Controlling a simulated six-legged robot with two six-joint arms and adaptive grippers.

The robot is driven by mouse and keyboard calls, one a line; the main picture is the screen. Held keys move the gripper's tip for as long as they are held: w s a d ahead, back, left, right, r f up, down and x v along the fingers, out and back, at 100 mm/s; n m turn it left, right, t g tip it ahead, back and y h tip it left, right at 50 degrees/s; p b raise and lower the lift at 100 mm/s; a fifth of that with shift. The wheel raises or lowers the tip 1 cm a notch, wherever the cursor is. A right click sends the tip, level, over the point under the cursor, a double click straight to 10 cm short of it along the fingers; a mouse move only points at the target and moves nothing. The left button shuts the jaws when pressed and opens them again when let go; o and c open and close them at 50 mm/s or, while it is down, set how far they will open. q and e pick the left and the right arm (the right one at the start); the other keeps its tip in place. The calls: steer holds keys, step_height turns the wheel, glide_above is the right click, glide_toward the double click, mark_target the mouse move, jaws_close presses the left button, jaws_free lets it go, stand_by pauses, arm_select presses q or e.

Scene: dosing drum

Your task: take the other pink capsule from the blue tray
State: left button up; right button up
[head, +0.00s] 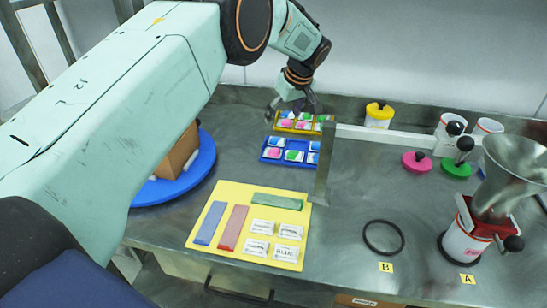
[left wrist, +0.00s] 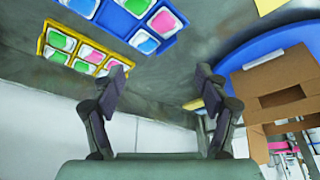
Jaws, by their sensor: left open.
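The blue tray (head: 263,158) lies on the metal bench behind the yellow mat, with several two-tone capsules in its compartments. A pink capsule (head: 272,153) sits in its front left compartment; in the left wrist view a pink capsule (left wrist: 163,21) shows in the blue tray (left wrist: 178,32) near the top edge. My left gripper (head: 294,105) is above and behind the trays, near the yellow tray. In the left wrist view the left gripper (left wrist: 162,82) has its fingers wide apart and nothing between them. My right gripper is not in view.
The yellow tray (head: 270,127) with capsules stands just behind the blue one. A grey post (head: 325,165) with a white beam rises close to the blue tray's right. A blue round plate (head: 202,165) with a cardboard box (head: 180,150) stands left. The yellow mat (head: 205,238) lies in front.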

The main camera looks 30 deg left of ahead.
arm_select(q)
steer(key=b, duration=0.5)
glide_toward(273, 150)
steer(key=shift+w+d+f+b, duration=0.3)
steer(key=shift+w+f+b, duration=0.05)
steer(key=shift+f+b, duration=0.25)
steer(key=shift+s+a+f, duration=0.1)
steer(key=shift+a+f, duration=0.2)
steer(key=shift+f, duration=0.2)
steer(key=shift+a+f, duration=0.1)
steer(key=shift+f, duration=0.3)
steer(key=x, duration=0.2)
steer(key=a+b+x, duration=0.1)
steer(key=x, duration=0.2)
steer(key=shift+f, duration=0.2)
steer(key=shift+c, duration=0.4)
